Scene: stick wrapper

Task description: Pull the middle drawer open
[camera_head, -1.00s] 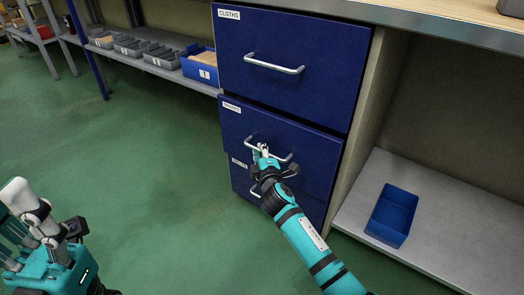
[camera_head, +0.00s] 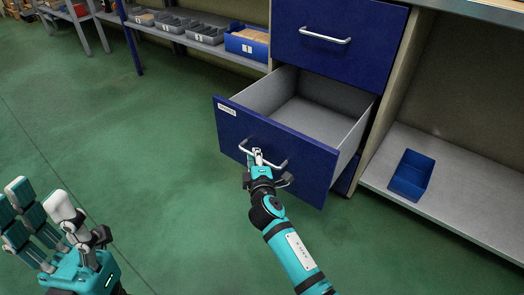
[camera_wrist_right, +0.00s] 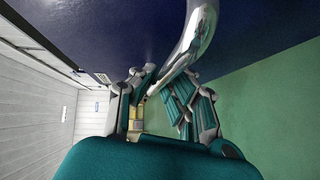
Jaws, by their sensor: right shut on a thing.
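The middle drawer (camera_head: 285,160) is pulled well out of the blue cabinet, and its grey inside looks empty. Its silver handle (camera_head: 275,163) runs across the front panel. My right gripper (camera_head: 258,157) is shut on the handle near its middle. In the right wrist view, the handle (camera_wrist_right: 192,40) passes between the fingers of the gripper (camera_wrist_right: 160,95), in front of the blue panel. My left gripper (camera_head: 45,215) is at the lower left, away from the cabinet, with its fingers spread and nothing between them.
The top drawer (camera_head: 338,40) is closed above. The bottom drawer (camera_head: 347,174) is mostly hidden behind the open one. A blue bin (camera_head: 411,175) sits on the grey shelf (camera_head: 460,180) at right. Grey bins (camera_head: 205,35) line a shelf at the back. Green floor (camera_head: 150,150) at left is clear.

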